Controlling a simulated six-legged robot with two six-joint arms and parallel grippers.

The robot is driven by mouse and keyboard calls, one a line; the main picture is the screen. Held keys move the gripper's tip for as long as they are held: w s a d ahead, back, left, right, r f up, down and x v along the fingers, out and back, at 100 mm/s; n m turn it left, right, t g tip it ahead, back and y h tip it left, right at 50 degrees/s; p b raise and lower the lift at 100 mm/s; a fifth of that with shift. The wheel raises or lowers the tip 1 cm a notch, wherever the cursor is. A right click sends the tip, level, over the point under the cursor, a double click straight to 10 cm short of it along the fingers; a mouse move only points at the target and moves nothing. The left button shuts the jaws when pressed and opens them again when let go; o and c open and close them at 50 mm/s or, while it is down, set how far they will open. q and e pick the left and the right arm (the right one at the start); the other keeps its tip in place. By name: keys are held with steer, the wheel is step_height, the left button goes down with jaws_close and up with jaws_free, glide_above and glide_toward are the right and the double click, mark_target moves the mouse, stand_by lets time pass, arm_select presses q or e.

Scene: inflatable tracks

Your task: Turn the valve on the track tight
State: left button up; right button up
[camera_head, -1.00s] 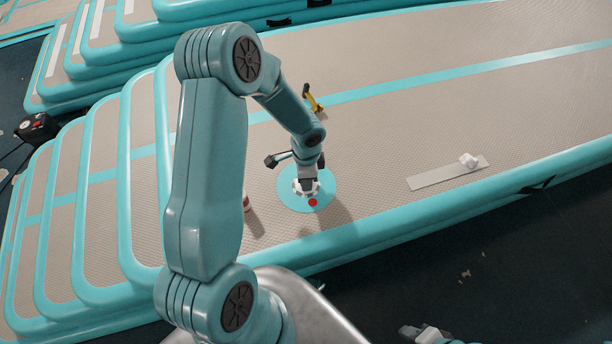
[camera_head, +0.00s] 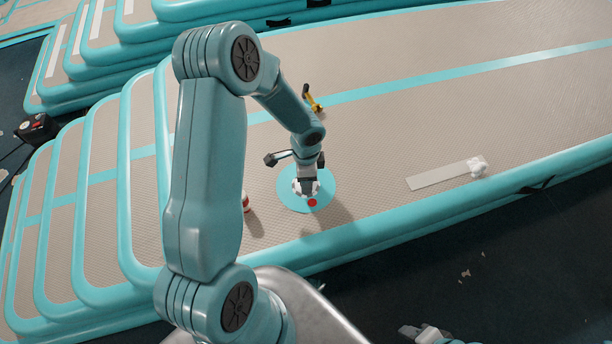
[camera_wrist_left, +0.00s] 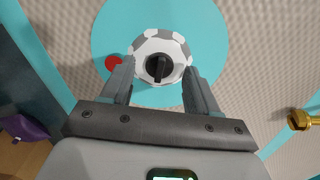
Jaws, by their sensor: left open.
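The valve is a round white-and-grey knob with a black centre piece (camera_wrist_left: 158,68), set on a teal disc (camera_wrist_left: 110,35) on the track. A red spot (camera_wrist_left: 114,63) shows beside its rim. In the head view the valve (camera_head: 299,187) is partly hidden by my left gripper (camera_head: 307,186), and its disc (camera_head: 326,200) shows around it. In the left wrist view my left gripper (camera_wrist_left: 158,72) is open, with one finger on each side of the knob. Whether the fingers touch it I cannot tell. A part of my right gripper (camera_head: 426,333) shows at the bottom edge; its jaws are unclear.
A yellow-and-black tool (camera_head: 313,103) lies behind the disc. A red-and-white object (camera_head: 246,203) stands left of it. A small white object (camera_head: 478,167) is at the right end of a pale strip (camera_head: 430,179). The track around the disc is mostly clear.

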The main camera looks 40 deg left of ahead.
arm_select(q)
step_height(320, 180, up, 16)
steer(key=p, duration=0.2)
steer(key=shift+p, duration=0.35)
steer(key=s+d+f+n+h, duration=0.1)
steer(key=d+f, duration=0.2)
steer(key=d, duration=0.2)
steer(key=s+d+f+n+h+p, duration=0.1)
steer(key=s+d+f+n, duration=0.1)
steer(key=d+f, duration=0.2)
steer(key=s+d+f+n+h+p, duration=0.1)
steer(key=d+f+n, duration=0.1)
steer(key=d+f, duration=0.2)
steer(key=shift+s+d+h, duration=0.15)
steer(key=shift+d+h, duration=0.15)
steer(key=shift+d, duration=1.3)
steer(key=s+d+f+n+p, duration=0.1)
steer(key=s+d+f+n, duration=0.3)
steer(key=s+d+n, duration=0.1)
steer(key=shift+s+d+f+p, duration=0.15)
steer(key=shift+s+d+p, duration=0.25)
steer(key=shift+s, duration=0.75)
steer(key=shift+d, duration=0.1)
